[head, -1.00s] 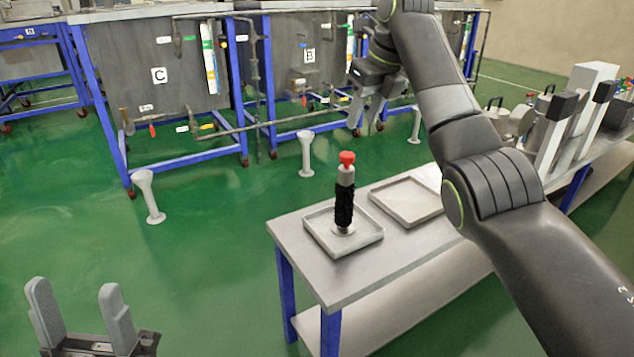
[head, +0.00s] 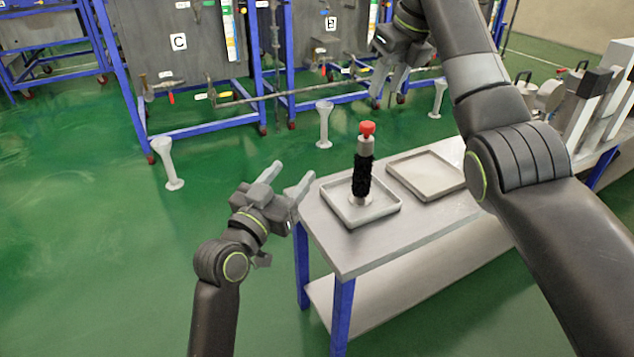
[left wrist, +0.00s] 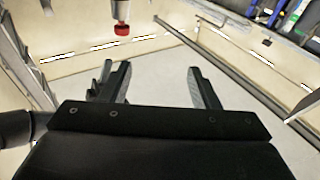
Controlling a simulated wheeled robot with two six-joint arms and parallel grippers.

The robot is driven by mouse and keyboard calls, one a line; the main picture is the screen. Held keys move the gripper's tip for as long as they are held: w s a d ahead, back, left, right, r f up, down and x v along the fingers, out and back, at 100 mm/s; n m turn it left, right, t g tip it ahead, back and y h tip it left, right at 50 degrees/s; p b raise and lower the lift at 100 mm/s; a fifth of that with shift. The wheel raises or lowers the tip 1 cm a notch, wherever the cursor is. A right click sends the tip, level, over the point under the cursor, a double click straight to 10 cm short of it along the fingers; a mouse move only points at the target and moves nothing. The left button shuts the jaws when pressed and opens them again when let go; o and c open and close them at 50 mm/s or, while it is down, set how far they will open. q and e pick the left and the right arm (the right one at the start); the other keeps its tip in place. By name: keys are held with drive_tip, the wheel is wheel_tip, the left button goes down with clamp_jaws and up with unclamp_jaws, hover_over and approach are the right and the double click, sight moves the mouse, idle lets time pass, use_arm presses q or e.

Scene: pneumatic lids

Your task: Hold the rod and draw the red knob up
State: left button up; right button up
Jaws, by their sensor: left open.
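A rod (head: 362,177) with a black rough sleeve and bare metal above and below it stands upright in a shallow grey tray (head: 384,209). The red knob (head: 367,128) sits on its top end. My left gripper (head: 292,172) is open and empty, left of the rod, by the table's left corner and apart from the rod. In the left wrist view the red knob (left wrist: 122,29) shows at the top, beyond the two spread fingers (left wrist: 158,70). My right gripper (head: 389,98) is open and empty, above and behind the rod.
A second, empty tray (head: 428,173) lies right of the first on the grey table (head: 350,259). Gauges and upright blocks (head: 570,115) stand at the table's far right. My right arm crosses the right side.

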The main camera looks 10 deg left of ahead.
sight(361, 152)
use_arm(q)
drive_tip(key=w+d+m+g, duration=0.1)
drive_tip(key=w+d, duration=0.3)
drive_tip(key=w, duration=0.1)
drive_tip(key=w+d+f+g+h, duration=0.1)
drive_tip(key=w+d, duration=0.4)
drive_tip(key=w+d+m+g+h, duration=0.1)
drive_tip(key=w+d, duration=0.4)
drive_tip(key=w, duration=0.1)
drive_tip(key=shift+w+d+f+m, duration=0.1)
drive_tip(key=shift+f+m, duration=0.15)
drive_tip(key=shift+m, duration=0.05)
